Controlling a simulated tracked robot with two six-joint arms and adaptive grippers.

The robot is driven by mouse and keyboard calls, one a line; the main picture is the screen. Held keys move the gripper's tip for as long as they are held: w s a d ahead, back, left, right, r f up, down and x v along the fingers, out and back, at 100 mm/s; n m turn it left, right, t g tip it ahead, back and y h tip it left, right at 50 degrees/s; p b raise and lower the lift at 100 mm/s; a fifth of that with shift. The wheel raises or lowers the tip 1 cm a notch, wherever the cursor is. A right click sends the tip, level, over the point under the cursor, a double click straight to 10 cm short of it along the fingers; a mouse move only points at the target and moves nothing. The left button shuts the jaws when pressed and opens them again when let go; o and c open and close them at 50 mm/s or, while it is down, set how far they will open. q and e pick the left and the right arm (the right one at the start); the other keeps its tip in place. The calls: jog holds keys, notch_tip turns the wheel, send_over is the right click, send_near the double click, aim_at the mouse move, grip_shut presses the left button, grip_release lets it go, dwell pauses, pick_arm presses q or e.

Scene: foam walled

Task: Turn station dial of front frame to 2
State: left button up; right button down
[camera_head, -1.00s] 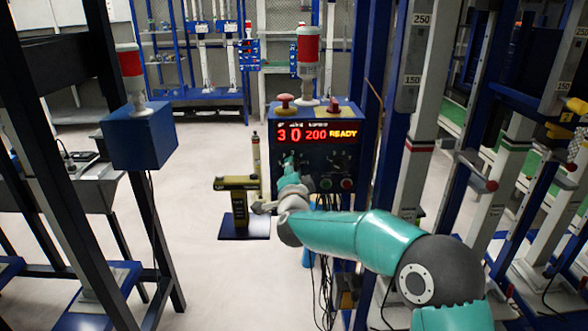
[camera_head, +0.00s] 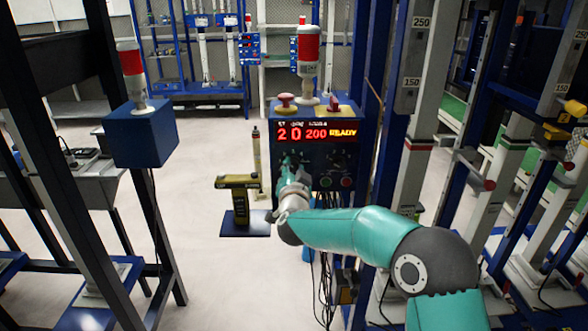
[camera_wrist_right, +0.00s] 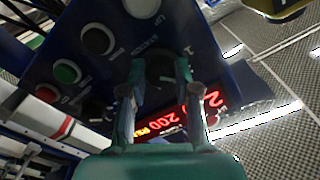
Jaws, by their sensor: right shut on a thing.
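The front frame's blue control box (camera_head: 345,158) stands at the centre of the head view. Its red display (camera_head: 316,132) reads 2, 0, 200 and READY. My right gripper (camera_head: 292,160) reaches the left part of the panel and hides the station dial there. In the right wrist view, the fingers of my right gripper (camera_wrist_right: 160,80) are shut on the dark round station dial (camera_wrist_right: 160,68), one on each side. The dial's pointer and most of its scale cannot be made out. My left gripper is not in view.
A red mushroom button (camera_head: 286,100) and a red-and-white lamp (camera_head: 308,55) top the box. Smaller knobs and buttons (camera_wrist_right: 97,40) sit beside the dial. A yellow-and-black post (camera_head: 238,195) stands left of the box. Cables hang below. The floor at left centre is clear.

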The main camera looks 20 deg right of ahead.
jog(key=shift+a+f, duration=0.15)
jog(key=shift+f, duration=0.35)
jog(key=c, duration=1)
grip_release()
jog(key=shift+c, duration=0.2)
jog(key=shift+o, duration=1)
jog(key=shift+r, duration=0.25)
jog(key=shift+r, duration=0.1)
jog(key=v, duration=1.2)
